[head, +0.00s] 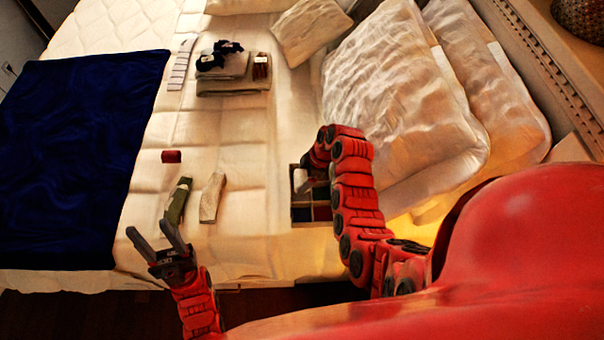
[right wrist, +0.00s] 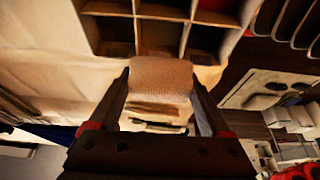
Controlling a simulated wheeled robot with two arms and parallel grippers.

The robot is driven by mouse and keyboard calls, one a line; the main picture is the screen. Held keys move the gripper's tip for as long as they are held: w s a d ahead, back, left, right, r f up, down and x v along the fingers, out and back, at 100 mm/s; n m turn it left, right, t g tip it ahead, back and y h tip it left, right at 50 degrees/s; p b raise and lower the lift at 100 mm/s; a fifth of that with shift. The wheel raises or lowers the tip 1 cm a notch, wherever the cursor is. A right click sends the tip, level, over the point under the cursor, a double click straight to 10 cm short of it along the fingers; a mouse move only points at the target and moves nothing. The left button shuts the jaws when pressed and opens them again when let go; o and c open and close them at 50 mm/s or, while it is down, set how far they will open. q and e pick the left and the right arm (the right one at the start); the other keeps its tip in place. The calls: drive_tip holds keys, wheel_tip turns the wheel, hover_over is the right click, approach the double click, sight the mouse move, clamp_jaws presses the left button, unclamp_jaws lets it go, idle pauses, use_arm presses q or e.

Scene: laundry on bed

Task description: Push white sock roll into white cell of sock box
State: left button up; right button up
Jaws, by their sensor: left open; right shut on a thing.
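The sock box (head: 311,203), a divided box with several cells, lies on the bed and is partly covered by my right arm in the head view. Its cells and dividers (right wrist: 186,38) show at the top of the right wrist view. My right gripper (right wrist: 161,92) is shut on a whitish, ribbed sock roll (right wrist: 160,76), held at the edge of the box in that view. The roll's upper end is by the cell openings; whether it is inside a cell I cannot tell. My left gripper (head: 149,228) is open and empty, over the front of the bed.
An olive roll (head: 179,200) and a cream roll (head: 212,198) lie on the bed near my left gripper, with a small dark red item (head: 171,156) behind. Folded clothes (head: 234,82) are stacked farther back. Large pillows (head: 405,90) stand right of the box. A navy blanket (head: 75,160) covers the left.

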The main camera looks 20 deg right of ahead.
sight(303, 196)
idle(0.3)
drive_tip(key=shift+w+f+b, duration=0.1)
drive_tip(key=shift+f+b, duration=0.05)
drive_tip(key=shift+b, duration=0.5)
drive_tip(key=shift+f+b, duration=1.9)
drive_tip(key=shift+f, duration=0.1)
drive_tip(key=shift+f+b, duration=0.6)
drive_tip(key=shift+b, duration=0.4)
drive_tip(key=shift+r, duration=0.1)
drive_tip(key=o, duration=1.1)
drive_tip(key=shift+o, duration=0.2)
drive_tip(key=shift+d+r, duration=0.1)
